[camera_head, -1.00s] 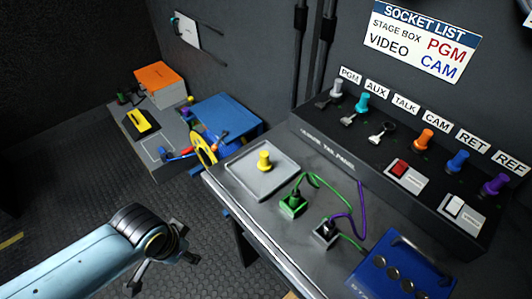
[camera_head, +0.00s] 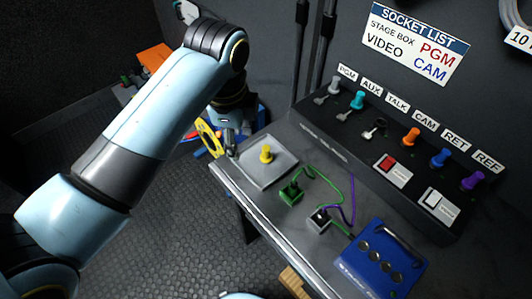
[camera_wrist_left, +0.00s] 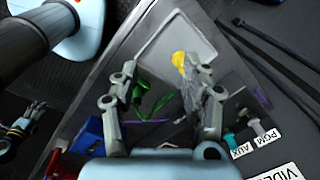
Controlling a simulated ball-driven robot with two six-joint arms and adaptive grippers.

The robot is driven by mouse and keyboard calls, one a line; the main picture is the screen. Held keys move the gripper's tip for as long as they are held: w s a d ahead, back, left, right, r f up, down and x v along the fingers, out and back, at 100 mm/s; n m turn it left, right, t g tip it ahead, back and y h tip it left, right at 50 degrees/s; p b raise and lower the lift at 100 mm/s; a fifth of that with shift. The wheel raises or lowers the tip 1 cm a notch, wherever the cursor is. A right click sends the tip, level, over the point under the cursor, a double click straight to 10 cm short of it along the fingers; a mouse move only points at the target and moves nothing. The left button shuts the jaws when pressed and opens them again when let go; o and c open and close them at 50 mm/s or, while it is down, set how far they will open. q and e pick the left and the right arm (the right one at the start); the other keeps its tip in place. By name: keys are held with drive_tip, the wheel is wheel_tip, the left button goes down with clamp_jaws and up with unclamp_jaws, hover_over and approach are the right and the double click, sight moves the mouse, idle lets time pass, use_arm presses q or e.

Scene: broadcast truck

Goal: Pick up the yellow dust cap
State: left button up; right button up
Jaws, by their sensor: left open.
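The yellow dust cap (camera_head: 266,154) stands upright on a square grey tray (camera_head: 285,171) at the left end of the desk. My left gripper (camera_head: 229,142) hangs over the desk's left edge, left of the tray and apart from the cap. It is open and empty. In the left wrist view, the fingers (camera_wrist_left: 157,80) are spread, and the cap (camera_wrist_left: 179,59) shows beyond the tip of the right-hand finger, which partly covers it. My right gripper is not seen.
Right of the tray are a green connector (camera_head: 290,192) and a dark connector (camera_head: 319,219) with green and purple cables, then a blue box (camera_head: 384,262). The socket panel (camera_head: 395,150) with coloured plugs stands behind. My left arm hides most of a low table with an orange box (camera_head: 155,57).

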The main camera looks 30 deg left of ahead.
sight(266, 149)
use_arm(q)
drive_tip(key=w+d+m, duration=0.1)
drive_tip(key=w+m, duration=0.1)
drive_tip(key=w+d+m, duration=0.1)
drive_tip(key=w+m, duration=0.1)
drive_tip(key=w+d+m+g, duration=0.1)
drive_tip(key=w+m, duration=0.1)
drive_tip(key=shift+w+d+f, duration=0.15)
drive_tip(key=shift+w+f, duration=0.05)
wheel_tip(266, 149, down, 5)
drive_tip(key=shift+r, duration=0.1)
drive_tip(key=f, duration=0.5)
drive_tip(key=shift+w+a+f, duration=0.25)
drive_tip(key=shift+w+f, duration=0.05)
drive_tip(key=shift+w, duration=0.05)
drive_tip(key=shift+c, duration=0.3)
drive_tip(key=c, duration=0.8)
